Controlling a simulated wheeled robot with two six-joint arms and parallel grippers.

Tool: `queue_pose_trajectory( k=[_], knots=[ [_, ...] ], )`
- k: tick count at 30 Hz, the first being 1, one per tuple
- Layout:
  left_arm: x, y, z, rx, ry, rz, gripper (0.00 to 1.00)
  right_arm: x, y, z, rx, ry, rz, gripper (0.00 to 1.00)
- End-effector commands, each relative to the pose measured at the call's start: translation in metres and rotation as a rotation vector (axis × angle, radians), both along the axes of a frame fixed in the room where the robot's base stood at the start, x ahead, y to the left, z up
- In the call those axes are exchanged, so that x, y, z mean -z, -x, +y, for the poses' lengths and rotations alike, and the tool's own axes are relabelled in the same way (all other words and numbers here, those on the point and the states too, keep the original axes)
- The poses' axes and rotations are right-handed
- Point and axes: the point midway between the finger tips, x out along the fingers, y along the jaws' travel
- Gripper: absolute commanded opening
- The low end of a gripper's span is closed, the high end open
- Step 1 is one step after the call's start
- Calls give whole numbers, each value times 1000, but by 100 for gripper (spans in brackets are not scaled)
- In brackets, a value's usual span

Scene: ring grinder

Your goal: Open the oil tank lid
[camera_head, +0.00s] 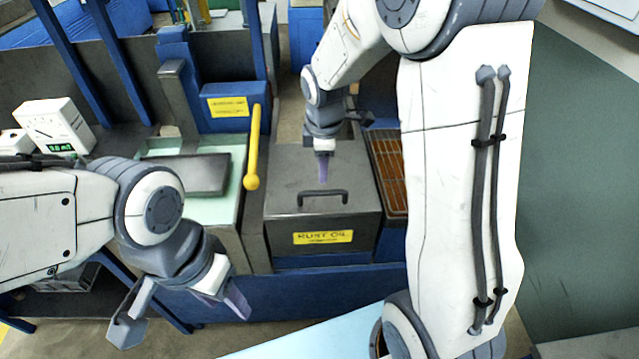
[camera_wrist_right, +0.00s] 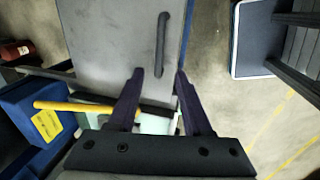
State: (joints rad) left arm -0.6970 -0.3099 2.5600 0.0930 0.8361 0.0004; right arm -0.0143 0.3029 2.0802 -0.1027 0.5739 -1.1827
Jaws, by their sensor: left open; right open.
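The oil tank lid (camera_head: 290,222) is a dark grey flat cover with a black bar handle (camera_head: 323,196) on top and a yellow "RUST OIL" label on the front. It looks closed. My right gripper (camera_head: 323,180) is over the lid, behind the handle. In the right wrist view its open, empty fingers (camera_wrist_right: 157,75) point at the lid (camera_wrist_right: 115,35), and the handle (camera_wrist_right: 162,45) shows ahead of the fingertips. I cannot tell the exact height of the fingers over the lid. My left gripper (camera_head: 222,305) hangs open and empty at the lower left, away from the tank.
A yellow lever (camera_head: 253,150) stands just left of the tank. A brown grated tray (camera_head: 388,165) adjoins its right side. A blue machine body (camera_head: 215,95) is at the back left. A light blue surface (camera_head: 310,345) lies in front. A white meter box (camera_head: 55,125) sits at the left.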

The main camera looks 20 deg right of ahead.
Motion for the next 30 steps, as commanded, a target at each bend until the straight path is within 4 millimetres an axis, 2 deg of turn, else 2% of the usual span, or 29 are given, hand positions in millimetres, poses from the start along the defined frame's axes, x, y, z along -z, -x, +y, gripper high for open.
queue_pose_trajectory(
  k=[5,12,18,23,30],
  knots=[
    [-3,0,0,0,0,0,52,21,-5,-4,-12,4,4,50],
    [-9,0,0,0,0,0,52,66,-13,-6,-10,4,5,50],
    [-11,0,0,-1,0,0,52,92,-19,-7,-10,4,1,50],
    [-11,0,0,-1,0,0,52,101,-21,-8,-11,4,-1,50],
    [-11,0,0,-1,0,0,52,102,-21,-7,-11,4,-1,50]
  ],
)
